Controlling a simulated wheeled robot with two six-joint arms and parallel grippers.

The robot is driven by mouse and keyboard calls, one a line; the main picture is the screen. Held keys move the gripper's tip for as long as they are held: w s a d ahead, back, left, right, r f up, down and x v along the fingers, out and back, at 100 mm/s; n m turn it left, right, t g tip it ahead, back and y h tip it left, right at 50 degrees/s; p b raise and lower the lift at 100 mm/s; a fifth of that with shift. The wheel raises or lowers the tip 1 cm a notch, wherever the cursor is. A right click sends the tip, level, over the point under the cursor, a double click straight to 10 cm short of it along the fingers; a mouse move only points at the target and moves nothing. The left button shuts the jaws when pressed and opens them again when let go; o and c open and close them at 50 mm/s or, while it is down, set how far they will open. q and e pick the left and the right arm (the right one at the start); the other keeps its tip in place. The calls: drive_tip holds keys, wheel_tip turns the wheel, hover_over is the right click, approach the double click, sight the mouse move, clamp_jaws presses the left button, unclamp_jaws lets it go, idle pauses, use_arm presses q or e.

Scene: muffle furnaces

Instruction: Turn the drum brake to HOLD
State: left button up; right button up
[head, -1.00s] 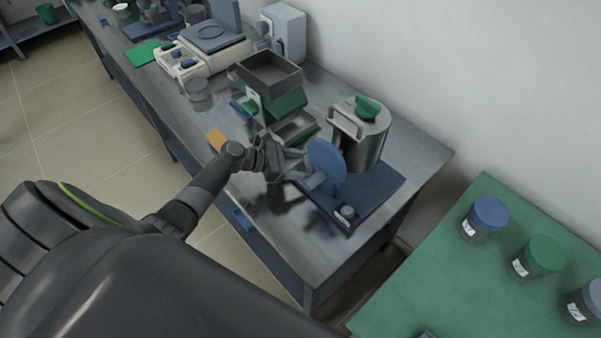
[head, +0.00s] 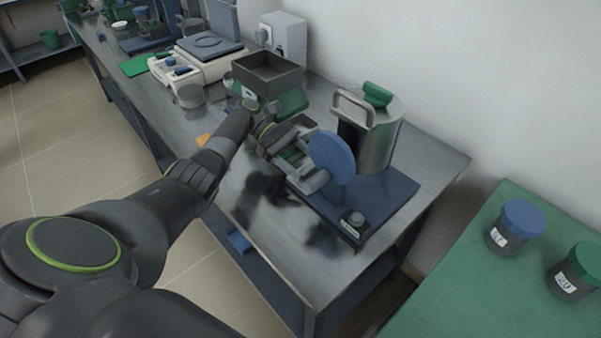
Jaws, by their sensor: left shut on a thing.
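A machine stands on a dark blue base plate (head: 385,190) at the near end of the steel bench. It has a steel drum (head: 381,140) with a green top knob (head: 377,95), and an upright blue disc (head: 332,158) in front. A grey cylindrical part (head: 313,182) sits at the disc's left. A small black knob (head: 353,219) with a pale label is at the plate's front corner; its setting is too small to read. My left gripper (head: 297,160) is at the left of the disc, shut on a grey part there, its grip partly hidden. My right gripper is out of view.
A grey hopper (head: 267,71) over a green body stands behind my left gripper, with a balance (head: 205,50) farther back. A green table (head: 450,290) with lidded jars (head: 514,226) is at right. Bare bench lies at the front left of the base plate.

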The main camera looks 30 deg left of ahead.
sight(302, 168)
use_arm(q)
drive_tip(key=shift+w+f+m+g+b, duration=0.1)
drive_tip(key=shift+m+g+b, duration=0.4)
drive_tip(key=shift+g+b, duration=0.1)
drive_tip(key=o, duration=0.7)
wheel_tip(302, 168, up, 10)
drive_tip(key=p, duration=0.2)
